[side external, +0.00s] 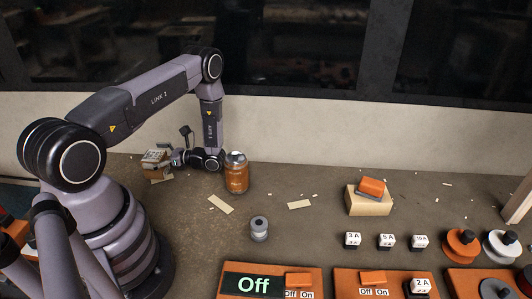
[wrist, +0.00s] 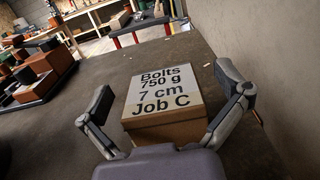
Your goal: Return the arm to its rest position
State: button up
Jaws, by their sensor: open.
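My gripper (wrist: 168,108) is open in the wrist view, with one finger on each side of a brown cardboard box (wrist: 150,136). The box has a white label reading "Bolts 750 g 7 cm Job C". Both fingers look apart from the box. In the side external view my gripper (side external: 178,157) is low over the table, pointing left at the small box (side external: 157,172). The fingers are small and partly hidden there. My arm reaches out over the back left of the table.
A grey spool (side external: 259,229) stands nearer the front. A light block with an orange piece (side external: 370,200) is at right. White cubes, knobs and switch panels (side external: 273,282) line the front right. The wall (wrist: 262,55) is close behind.

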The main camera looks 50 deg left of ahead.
jog(key=w+d+r+n+t+h, duration=0.1)
jog(key=d+r+n+h, duration=0.2)
jog(key=r, duration=0.8)
jog(key=w+d+r+n+t+h, duration=0.15)
jog(key=d+r, duration=0.25)
jog(key=r, duration=0.6)
jog(key=s+d+r+n+t+h, duration=0.2)
jog(key=d+r+t, duration=0.5)
jog(key=d, duration=0.4)
jog(key=s+d+r+n+t+h, duration=0.2)
jog(key=s+d+r+t+h, duration=0.2)
jog(key=d, duration=0.7)
notch_tip(320, 180, up, 4)
jog(key=t+h, duration=0.2)
jog(key=t, duration=0.3)
jog(key=shift+s, duration=0.2)
